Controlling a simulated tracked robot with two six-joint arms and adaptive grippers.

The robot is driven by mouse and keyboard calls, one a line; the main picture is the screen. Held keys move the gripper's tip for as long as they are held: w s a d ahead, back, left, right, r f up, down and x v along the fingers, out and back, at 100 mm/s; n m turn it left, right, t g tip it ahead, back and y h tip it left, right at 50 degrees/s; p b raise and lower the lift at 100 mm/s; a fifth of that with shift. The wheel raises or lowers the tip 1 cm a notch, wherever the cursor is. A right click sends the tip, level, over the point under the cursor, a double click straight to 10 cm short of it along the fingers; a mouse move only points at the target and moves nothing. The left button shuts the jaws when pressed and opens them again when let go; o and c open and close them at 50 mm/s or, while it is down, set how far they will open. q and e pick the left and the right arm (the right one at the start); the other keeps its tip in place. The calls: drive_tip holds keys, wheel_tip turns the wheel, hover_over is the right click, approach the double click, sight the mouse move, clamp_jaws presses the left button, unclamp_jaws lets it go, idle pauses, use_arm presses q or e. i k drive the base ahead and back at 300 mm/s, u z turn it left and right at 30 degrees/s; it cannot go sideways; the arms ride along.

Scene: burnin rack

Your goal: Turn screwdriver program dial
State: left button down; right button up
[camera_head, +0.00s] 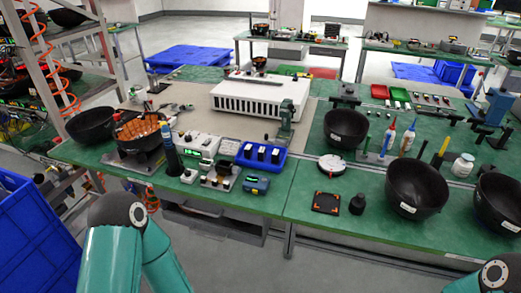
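A dark upright tool that may be the screwdriver (170,150) stands at the left of the green bench. Right of it is a pale control box (198,143) with a small green display. Small units with knobs (190,176) sit in front of it, and a similar unit (220,177) is beside them. I cannot tell which knob is the program dial or how it is set. My teal arm links show at the bottom left and bottom right edge, but neither gripper is in view.
A blue tray (261,157) and a blue-yellow device (256,184) lie right of the small units. A bowl of orange parts (139,132) and a black bowl (92,126) are left. Black bowls (417,190) crowd the right. A blue crate (38,238) stands lower left.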

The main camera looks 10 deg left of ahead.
sight(188, 138)
drive_tip(key=z, duration=0.8)
drive_tip(key=k, duration=1)
drive_tip(key=u, duration=1.2)
drive_tip(key=i, duration=1.05)
drive_tip(key=z, duration=1.05)
